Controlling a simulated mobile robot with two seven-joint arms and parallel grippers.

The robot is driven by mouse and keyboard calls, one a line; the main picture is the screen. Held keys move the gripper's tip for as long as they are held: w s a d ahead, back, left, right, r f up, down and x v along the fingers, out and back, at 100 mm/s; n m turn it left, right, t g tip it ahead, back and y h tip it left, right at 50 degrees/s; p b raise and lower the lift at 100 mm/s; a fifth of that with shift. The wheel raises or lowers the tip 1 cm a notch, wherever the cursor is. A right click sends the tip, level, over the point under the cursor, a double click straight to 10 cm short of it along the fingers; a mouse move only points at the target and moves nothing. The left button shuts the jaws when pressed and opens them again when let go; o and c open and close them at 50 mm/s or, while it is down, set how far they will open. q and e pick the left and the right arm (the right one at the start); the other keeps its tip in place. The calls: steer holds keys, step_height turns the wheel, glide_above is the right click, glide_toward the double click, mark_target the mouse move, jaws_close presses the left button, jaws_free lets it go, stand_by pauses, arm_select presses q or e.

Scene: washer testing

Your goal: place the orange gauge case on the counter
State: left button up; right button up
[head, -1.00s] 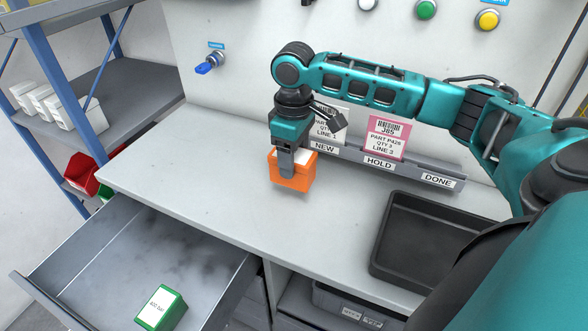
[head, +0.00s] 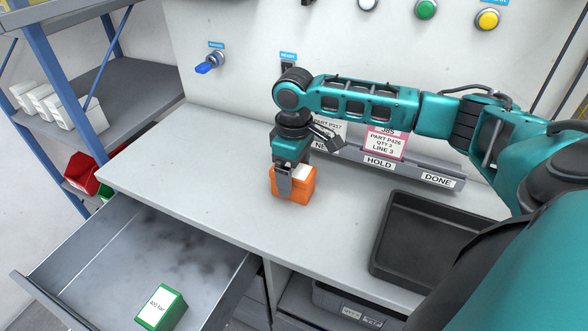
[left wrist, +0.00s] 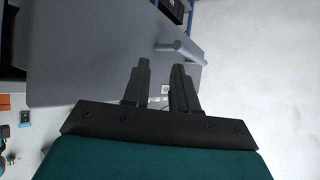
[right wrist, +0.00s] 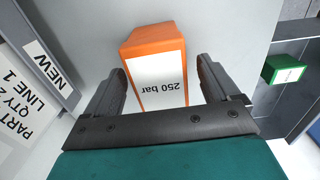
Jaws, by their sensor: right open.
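The orange gauge case (head: 297,186) stands upright on the counter (head: 215,167), left of the black tray. In the right wrist view the case (right wrist: 154,50) shows a white label reading "250 bar". My right gripper (head: 287,184) is at the case from above. Its fingers are open, one on each side of the case, with visible gaps in the right wrist view (right wrist: 160,85). My left gripper (left wrist: 162,72) is open and empty in the left wrist view, near a grey panel with a handle; it is not in the head view.
An open drawer (head: 110,250) at lower left holds a green case (head: 162,308). A black tray (head: 380,235) sits on the counter's right. A label rail with NEW, HOLD and DONE (head: 437,181) runs along the back. The counter's left part is clear.

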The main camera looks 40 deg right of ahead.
step_height(320, 180, up, 12)
steer(key=shift+r, duration=0.15)
stand_by(0.5)
stand_by(0.5)
